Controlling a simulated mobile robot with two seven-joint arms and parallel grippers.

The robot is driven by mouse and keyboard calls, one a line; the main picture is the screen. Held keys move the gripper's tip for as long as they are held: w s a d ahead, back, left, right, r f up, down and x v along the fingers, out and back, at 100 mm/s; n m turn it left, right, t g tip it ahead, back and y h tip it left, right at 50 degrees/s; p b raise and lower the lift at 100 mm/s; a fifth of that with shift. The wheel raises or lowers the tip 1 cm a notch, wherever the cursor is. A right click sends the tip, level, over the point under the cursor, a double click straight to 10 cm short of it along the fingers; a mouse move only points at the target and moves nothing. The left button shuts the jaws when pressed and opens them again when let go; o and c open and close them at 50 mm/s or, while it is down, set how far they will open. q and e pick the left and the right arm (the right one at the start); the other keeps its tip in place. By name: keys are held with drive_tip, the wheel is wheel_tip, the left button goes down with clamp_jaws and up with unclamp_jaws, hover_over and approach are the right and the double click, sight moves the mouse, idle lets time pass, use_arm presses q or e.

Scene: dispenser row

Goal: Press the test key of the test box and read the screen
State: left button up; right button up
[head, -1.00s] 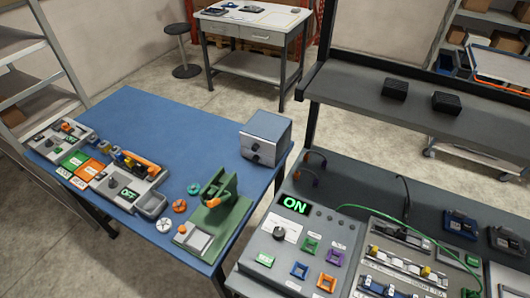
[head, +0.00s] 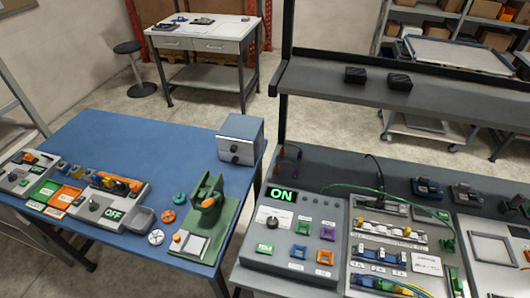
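A grey sloped box (head: 255,259) stands on the right bench; I take it for the test box, but its labels are too small to read for certain. Its screen (head: 283,196) is lit and reads ON in green. Below the screen are a dark knob (head: 272,221) on a white plate and a green key (head: 265,249) with light lettering. Neither of my grippers is in view.
A panel of rails and wires (head: 400,265) adjoins the box on the right. A green wire (head: 350,187) runs above it. The blue table (head: 120,140) holds a unit with an OFF screen (head: 113,212), a green fixture (head: 208,205) and a grey box (head: 240,138). A shelf (head: 420,105) spans above the bench.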

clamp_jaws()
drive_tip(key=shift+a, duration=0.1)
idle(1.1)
